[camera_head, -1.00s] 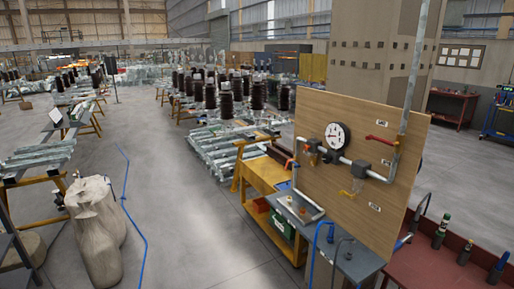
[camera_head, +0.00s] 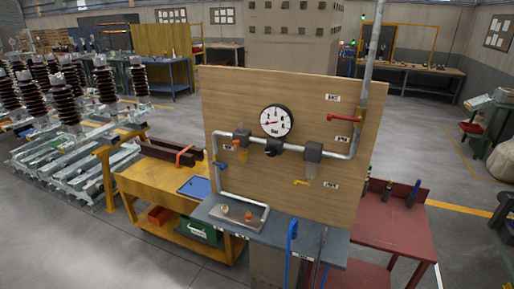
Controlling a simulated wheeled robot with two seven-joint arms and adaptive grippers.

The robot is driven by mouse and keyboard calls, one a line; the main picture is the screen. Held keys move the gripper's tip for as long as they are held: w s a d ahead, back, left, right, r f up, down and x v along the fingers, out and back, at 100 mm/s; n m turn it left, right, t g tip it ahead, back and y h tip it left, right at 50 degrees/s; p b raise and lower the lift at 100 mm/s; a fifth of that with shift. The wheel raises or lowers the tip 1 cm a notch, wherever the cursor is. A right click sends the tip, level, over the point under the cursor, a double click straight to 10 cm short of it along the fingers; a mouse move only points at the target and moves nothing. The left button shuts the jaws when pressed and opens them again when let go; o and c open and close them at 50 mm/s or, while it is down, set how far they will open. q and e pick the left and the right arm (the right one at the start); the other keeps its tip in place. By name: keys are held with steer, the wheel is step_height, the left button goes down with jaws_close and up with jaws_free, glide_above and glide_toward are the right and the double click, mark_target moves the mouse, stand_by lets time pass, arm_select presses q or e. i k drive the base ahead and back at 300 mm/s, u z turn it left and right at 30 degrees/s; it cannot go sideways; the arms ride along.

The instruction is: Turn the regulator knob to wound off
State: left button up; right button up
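A wooden panel (camera_head: 225,95) stands upright behind a grey bench (camera_head: 325,247) and carries a pipe run. A round white-faced gauge (camera_head: 276,121) is mounted near the panel's middle. A black fitting just below it, on the pipe, looks like the regulator knob (camera_head: 273,148); its setting is too small to read. A grey block (camera_head: 313,152) sits on the pipe to its right, and another unit with an orange part (camera_head: 238,144) to its left. A red valve handle (camera_head: 343,118) is at upper right. Neither gripper is in view.
A yellow handle (camera_head: 301,182) and a blue handle (camera_head: 220,166) are on the panel. Blue hose (camera_head: 292,240) hangs at the bench front. A yellow cart (camera_head: 145,183) stands left, a red table (camera_head: 400,222) right. Open floor shows at lower left.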

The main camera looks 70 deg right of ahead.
mark_target(271, 151)
steer(key=z, duration=0.6)
steer(key=i, duration=0.95)
steer(key=z, duration=0.9)
